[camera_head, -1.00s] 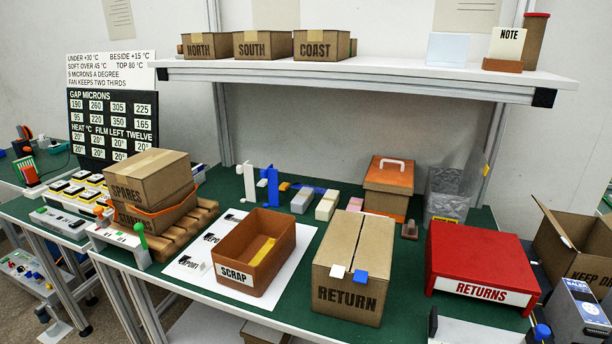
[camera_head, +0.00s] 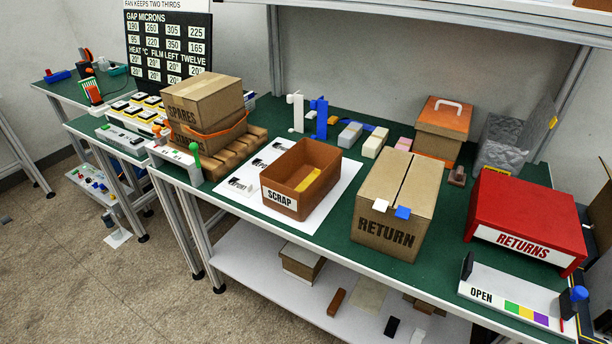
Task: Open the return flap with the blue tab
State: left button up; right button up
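The cardboard RETURN box (camera_head: 385,232) stands on the green bench top, right of the middle. Its two top flaps are closed and meet at a centre seam. A blue tab (camera_head: 403,212) sits at the front edge of the right flap (camera_head: 418,186). A white tab (camera_head: 380,205) sits at the front edge of the left flap (camera_head: 384,175). Neither of my grippers shows in the head view.
The brown SCRAP bin (camera_head: 299,195) is left of the box, on a white sheet. The red RETURNS stand (camera_head: 527,212) is to the right. A white OPEN panel (camera_head: 508,296) lies at the front right. Stacked SPARES boxes (camera_head: 203,100) stand at left.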

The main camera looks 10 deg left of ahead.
aim_at(418, 196)
jog(key=i+j+z, duration=0.55)
jog(key=z, duration=0.25)
jog(key=i+j+z, duration=0.15)
jog(key=j+z, duration=0.2)
jog(key=j, duration=0.25)
jog(key=k+l, duration=0.1)
jog(key=l, duration=0.25)
jog(key=k+l, duration=0.1)
jog(key=l, duration=0.3)
jog(key=k+l, duration=0.1)
jog(key=l, duration=0.25)
jog(key=k+l, duration=0.1)
jog(key=l, duration=0.25)
jog(key=k+l, duration=0.15)
jog(key=l, duration=0.25)
jog(key=k+l+u, duration=0.1)
jog(key=l, duration=0.25)
